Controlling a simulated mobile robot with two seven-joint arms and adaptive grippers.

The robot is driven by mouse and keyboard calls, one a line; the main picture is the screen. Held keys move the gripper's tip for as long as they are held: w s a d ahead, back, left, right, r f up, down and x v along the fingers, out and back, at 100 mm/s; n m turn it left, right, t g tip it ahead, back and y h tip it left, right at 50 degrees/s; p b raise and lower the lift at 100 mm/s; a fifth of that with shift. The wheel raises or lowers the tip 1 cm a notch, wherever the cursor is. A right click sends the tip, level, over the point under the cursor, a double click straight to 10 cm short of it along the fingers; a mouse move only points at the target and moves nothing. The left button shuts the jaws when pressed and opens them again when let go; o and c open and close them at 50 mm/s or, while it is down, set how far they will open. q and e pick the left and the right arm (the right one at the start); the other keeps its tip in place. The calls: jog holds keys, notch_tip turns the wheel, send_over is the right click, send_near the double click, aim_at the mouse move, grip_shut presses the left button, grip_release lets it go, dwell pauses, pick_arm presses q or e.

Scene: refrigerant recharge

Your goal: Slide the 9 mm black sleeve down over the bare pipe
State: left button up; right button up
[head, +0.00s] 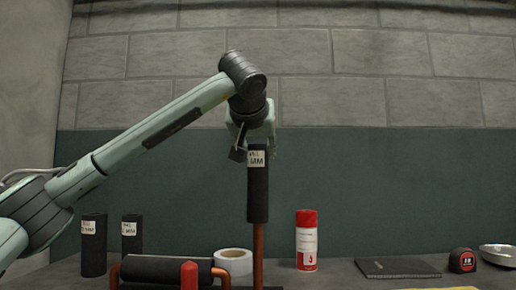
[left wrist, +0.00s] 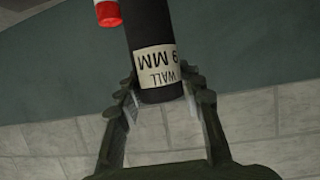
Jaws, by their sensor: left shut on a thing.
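The black sleeve (head: 258,195) stands upright in the head view, with a pale label reading 9 MM near its top. My left gripper (head: 254,140) is above it and shut on its top end. In the left wrist view the two fingers (left wrist: 160,92) sit on either side of the sleeve's labelled end (left wrist: 148,35). The bare copper pipe (head: 258,252) shows upright directly below the sleeve's lower end, in line with it. How far the pipe reaches inside the sleeve is hidden. My right gripper is not in view.
Two other labelled black sleeves (head: 94,246) (head: 131,238) stand at left. A black-covered horizontal pipe (head: 165,269) with a red part (head: 189,274) lies in front. A white tape roll (head: 234,261), red spray can (head: 306,240), dark notebook (head: 397,267), tape measure (head: 462,260) and metal dish (head: 498,254) are nearby.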

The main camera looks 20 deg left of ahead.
aim_at(257, 208)
pick_arm(q)
jog(key=shift+f, duration=0.6)
jog(key=shift+f+b, duration=1.2)
jog(key=shift+f, duration=0.85)
jog(key=shift+f+b, duration=1.05)
jog(key=shift+f, duration=0.85)
jog(key=shift+f+b, duration=1.1)
jog(key=shift+f, duration=0.95)
